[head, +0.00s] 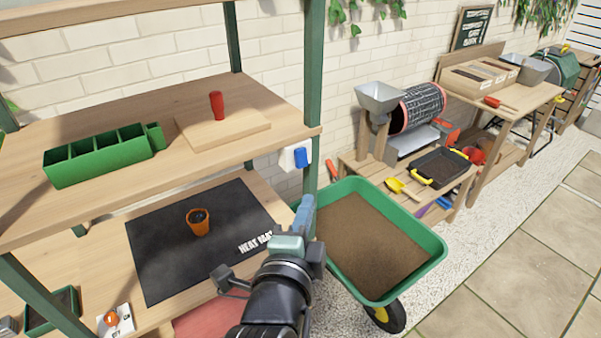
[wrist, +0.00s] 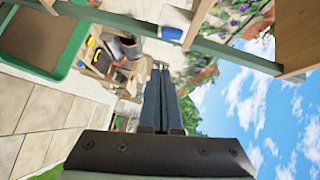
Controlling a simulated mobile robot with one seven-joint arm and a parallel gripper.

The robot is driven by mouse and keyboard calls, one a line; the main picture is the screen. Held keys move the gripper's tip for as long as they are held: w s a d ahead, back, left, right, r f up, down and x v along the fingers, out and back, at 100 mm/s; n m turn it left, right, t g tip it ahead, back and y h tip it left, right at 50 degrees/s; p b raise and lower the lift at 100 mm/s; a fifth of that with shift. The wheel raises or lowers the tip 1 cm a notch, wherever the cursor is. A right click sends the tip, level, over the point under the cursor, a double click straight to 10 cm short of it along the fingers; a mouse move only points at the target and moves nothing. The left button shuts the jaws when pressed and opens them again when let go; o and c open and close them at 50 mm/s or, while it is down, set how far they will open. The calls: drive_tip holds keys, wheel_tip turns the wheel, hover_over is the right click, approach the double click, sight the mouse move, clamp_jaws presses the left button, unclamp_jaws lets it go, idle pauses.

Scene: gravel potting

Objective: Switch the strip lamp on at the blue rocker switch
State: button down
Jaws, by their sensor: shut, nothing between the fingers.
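The blue rocker switch (head: 300,158) sits on a white housing (head: 287,158) beside the green post, just below the upper shelf board. In the wrist view the blue rocker (wrist: 171,33) shows near the top, on its white housing (wrist: 177,17). My gripper (head: 306,202) is shut and empty, below the switch in the head view and apart from it. In the wrist view its closed fingers (wrist: 160,68) point up the picture, with the tips a little below the rocker. I cannot make out the strip lamp in either view.
The green post (head: 312,90) and the upper shelf (head: 110,110) stand close to the switch. A black heat mat (head: 160,265) with an orange pot (head: 198,222) lies on the lower shelf. A green wheelbarrow (head: 425,240) of soil stands right of my gripper.

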drive_tip(key=p, duration=0.3)
approach(308, 165)
drive_tip(key=w+d, duration=0.2)
drive_tip(key=d, duration=0.1)
drive_tip(key=w+a, duration=0.2)
drive_tip(key=shift+w+f, duration=0.3)
drive_tip(key=shift+f, duration=0.05)
drive_tip(key=shift+w+a+f, duration=0.2)
drive_tip(key=shift+w+a, duration=0.1)
drive_tip(key=shift+f, duration=0.1)
